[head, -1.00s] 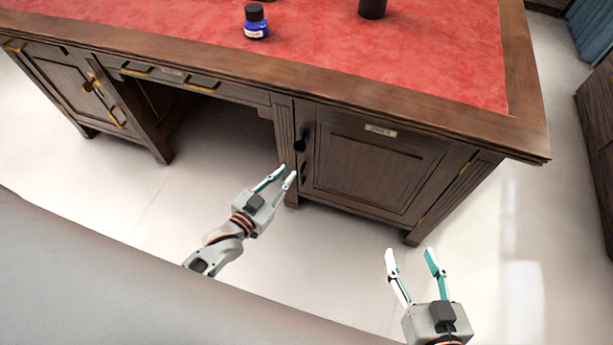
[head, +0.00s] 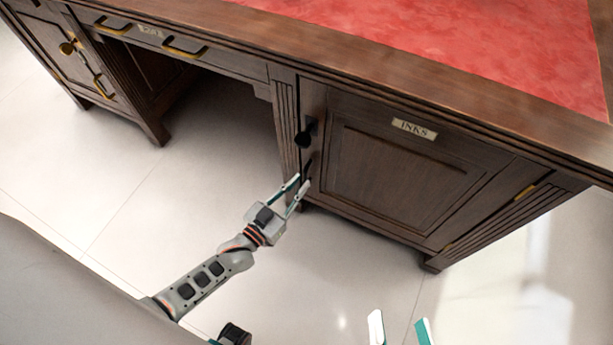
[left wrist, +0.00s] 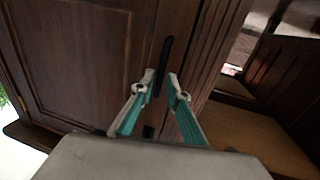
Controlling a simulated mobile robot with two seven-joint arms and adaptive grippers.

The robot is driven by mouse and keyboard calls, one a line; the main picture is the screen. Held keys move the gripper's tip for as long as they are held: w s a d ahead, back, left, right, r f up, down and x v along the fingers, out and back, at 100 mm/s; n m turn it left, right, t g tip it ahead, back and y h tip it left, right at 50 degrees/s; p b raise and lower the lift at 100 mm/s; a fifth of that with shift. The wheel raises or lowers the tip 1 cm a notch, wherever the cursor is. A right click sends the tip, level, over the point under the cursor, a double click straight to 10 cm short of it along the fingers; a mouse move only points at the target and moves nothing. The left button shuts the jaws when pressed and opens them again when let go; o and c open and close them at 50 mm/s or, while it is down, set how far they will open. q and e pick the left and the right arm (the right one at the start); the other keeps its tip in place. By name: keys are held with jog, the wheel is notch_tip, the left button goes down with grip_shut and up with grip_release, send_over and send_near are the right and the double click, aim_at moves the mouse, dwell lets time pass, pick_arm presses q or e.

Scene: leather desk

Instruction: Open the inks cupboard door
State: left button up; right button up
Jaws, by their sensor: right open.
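The inks cupboard door (head: 395,180) is a dark wooden panel with an "INKS" label (head: 414,129), and it is closed. My left gripper (head: 297,184) is open at the handle's lower part. In the left wrist view the handle (left wrist: 165,62) shows between the two fingertips (left wrist: 160,82), one on each side; I cannot tell whether they touch it. My right gripper (head: 399,328) is open and empty at the bottom edge, away from the desk.
Brass hinges (head: 525,193) are on the door's right side. The desk has a red top (head: 470,40), drawers with brass pulls (head: 185,48) and an open knee space left of the cupboard. The pale floor (head: 340,270) in front is clear.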

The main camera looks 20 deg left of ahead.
aim_at(304, 180)
pick_arm(q)
jog(key=shift+b+x, duration=0.3)
jog(key=shift+x, duration=1.35)
grip_shut()
jog(key=shift+s, duration=0.1)
